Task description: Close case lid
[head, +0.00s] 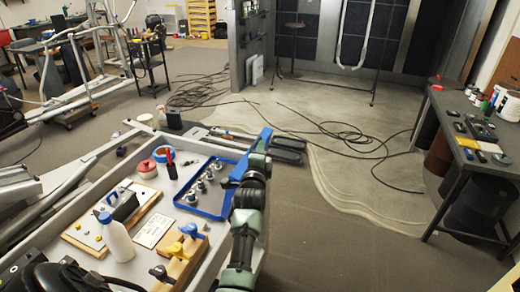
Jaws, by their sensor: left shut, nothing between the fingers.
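The blue case (184,203) lies open on the workbench, with several small silver-and-dark parts standing in it. Its blue lid (262,137) seems to stand up along the right side, seen nearly edge-on and partly hidden by my left arm. My left gripper (228,184) is shut and empty. It is at the right side of the case by the lid; I cannot tell whether it touches the lid. My right gripper is not in view.
A side table (456,152) stands at right. Black cables (350,135) lie on the floor beyond.

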